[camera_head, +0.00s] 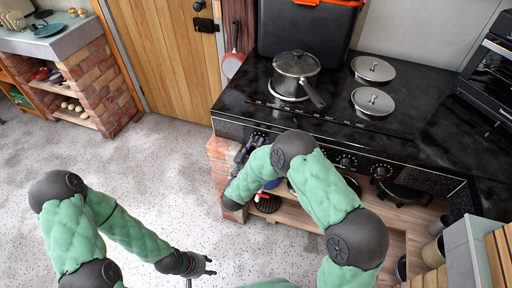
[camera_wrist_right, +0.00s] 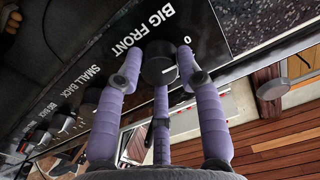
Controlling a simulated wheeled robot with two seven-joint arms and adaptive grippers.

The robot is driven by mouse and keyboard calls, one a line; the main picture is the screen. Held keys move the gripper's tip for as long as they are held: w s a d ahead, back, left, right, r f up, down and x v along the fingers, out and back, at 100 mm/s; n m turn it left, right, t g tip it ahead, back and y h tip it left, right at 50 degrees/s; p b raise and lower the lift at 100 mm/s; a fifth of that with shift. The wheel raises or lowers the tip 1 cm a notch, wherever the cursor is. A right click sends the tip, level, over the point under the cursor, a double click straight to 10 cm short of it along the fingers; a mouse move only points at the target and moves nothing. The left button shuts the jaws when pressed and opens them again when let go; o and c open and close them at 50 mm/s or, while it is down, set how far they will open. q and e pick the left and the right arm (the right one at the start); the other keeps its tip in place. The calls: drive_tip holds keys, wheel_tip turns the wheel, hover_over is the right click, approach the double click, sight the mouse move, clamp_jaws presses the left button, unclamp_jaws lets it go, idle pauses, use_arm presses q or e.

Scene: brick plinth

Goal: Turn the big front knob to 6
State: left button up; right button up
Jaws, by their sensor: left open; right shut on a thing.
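The big front knob (camera_wrist_right: 158,64) is a round black knob on the dark stove panel, beneath the "BIG FRONT" lettering (camera_wrist_right: 143,32) in the right wrist view. A white "0" (camera_wrist_right: 187,40) is printed beside it. My right gripper (camera_wrist_right: 158,75) is shut on this knob, its purple fingers around it. The knob's exact pointer angle and the other numbers are hard to read. In the head view my right gripper (camera_head: 246,150) is at the left end of the stove front and hides the knob. My left gripper (camera_head: 204,265) is open and empty, low over the floor.
Other knobs (camera_head: 346,161) line the stove front; one also shows beside "SMALL BACK" (camera_wrist_right: 91,96). A lidded pot (camera_head: 296,68) and two metal lids (camera_head: 373,69) are on the black stovetop (camera_head: 235,105). A wooden shelf (camera_head: 310,214) is below. The speckled floor (camera_head: 165,165) at left is clear.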

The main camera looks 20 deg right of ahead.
drive_tip(key=m+b, duration=0.3)
drive_tip(key=m, duration=2.2)
drive_tip(key=shift+m, duration=0.4)
drive_tip(key=m, duration=0.4)
drive_tip(key=shift+m, duration=0.3)
drive_tip(key=m, duration=0.4)
drive_tip(key=shift+m, duration=0.3)
